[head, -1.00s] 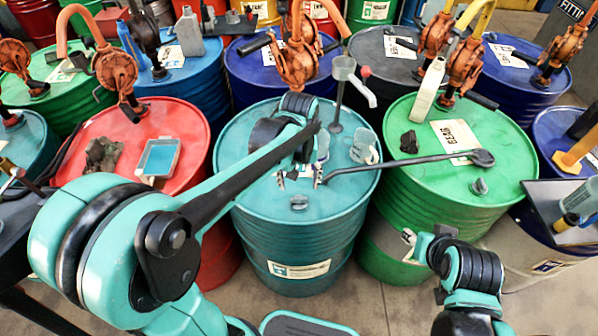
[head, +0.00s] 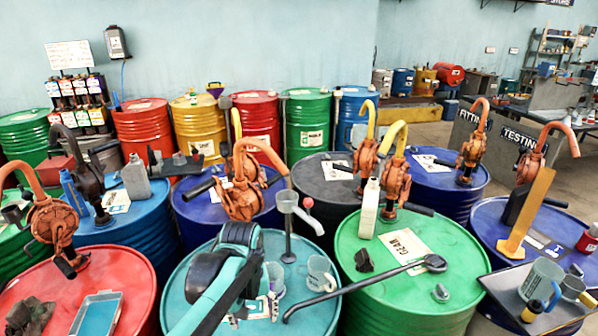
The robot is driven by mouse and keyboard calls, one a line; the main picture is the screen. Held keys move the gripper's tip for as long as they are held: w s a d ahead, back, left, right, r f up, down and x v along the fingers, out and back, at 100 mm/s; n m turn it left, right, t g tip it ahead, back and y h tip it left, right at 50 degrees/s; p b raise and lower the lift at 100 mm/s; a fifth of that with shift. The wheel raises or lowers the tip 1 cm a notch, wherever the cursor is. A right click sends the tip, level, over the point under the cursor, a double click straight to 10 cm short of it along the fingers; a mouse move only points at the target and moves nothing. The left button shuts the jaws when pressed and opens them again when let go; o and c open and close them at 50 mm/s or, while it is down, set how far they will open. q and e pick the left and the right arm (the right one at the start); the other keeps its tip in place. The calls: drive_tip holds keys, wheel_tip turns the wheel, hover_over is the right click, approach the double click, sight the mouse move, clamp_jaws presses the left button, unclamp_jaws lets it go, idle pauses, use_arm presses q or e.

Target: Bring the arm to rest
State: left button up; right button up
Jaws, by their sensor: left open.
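My left arm reaches up from the bottom edge in the head view, over the teal drum (head: 310,243), and bends down at its wrist. My left gripper (head: 253,312) points down just above the drum top, its fingers partly hidden by my own arm. It is open, and I see nothing held between its fingers. A clear cup (head: 276,278) stands close beside the gripper; I cannot tell whether they touch. A pale mug (head: 320,274) stands to its right, apart from the gripper. My right gripper is out of view.
A long black-handled tool (head: 365,283) spans the teal and green (head: 400,320) drums. A white bottle (head: 369,208) and several hand pumps rise around. A blue tray (head: 97,315) lies on the red drum (head: 130,275).

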use_arm(q)
drive_tip(key=s+a+m+t, duration=0.1)
drive_tip(key=s+a+t, duration=0.1)
drive_tip(key=s, duration=0.3)
drive_tip(key=s+a+m+t, duration=0.2)
drive_tip(key=s+t, duration=0.3)
drive_tip(key=shift+s+a+f, duration=0.25)
